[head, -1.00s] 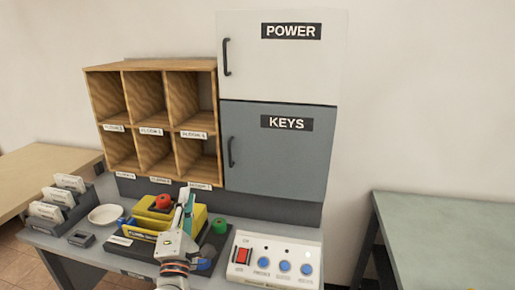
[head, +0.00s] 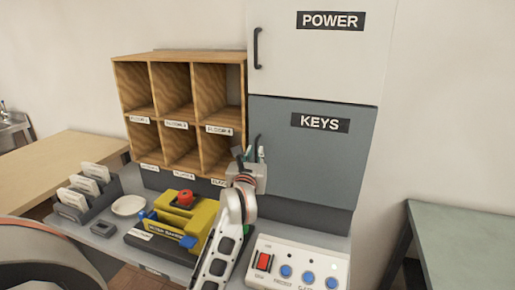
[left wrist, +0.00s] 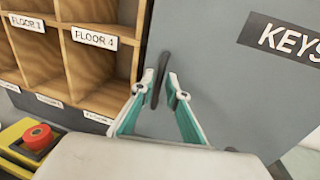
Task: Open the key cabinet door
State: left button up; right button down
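The grey key cabinet door (head: 325,165), labelled KEYS, is closed below the white POWER door; it also shows in the left wrist view (left wrist: 220,85). Its dark vertical handle (head: 257,142) is at the door's left edge. My left gripper (head: 256,154) is at this handle, partly hiding its lower part. In the left wrist view its teal and white fingers (left wrist: 162,90) stand a little apart, with the dark handle (left wrist: 160,76) between the dark tips. A firm grip on it does not show. My right gripper is not in view.
A wooden pigeonhole shelf (head: 183,119) stands just left of the cabinet. Below are a yellow box with a red knob (head: 186,198), a white dish (head: 128,206) and a button panel (head: 300,258). A green-grey table (head: 470,235) stands at right.

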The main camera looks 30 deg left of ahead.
aim_at(256, 149)
pick_arm(q)
jog(key=shift+x, duration=1.6)
jog(key=shift+c, duration=0.3)
grip_shut()
jog(key=shift+s, duration=0.1)
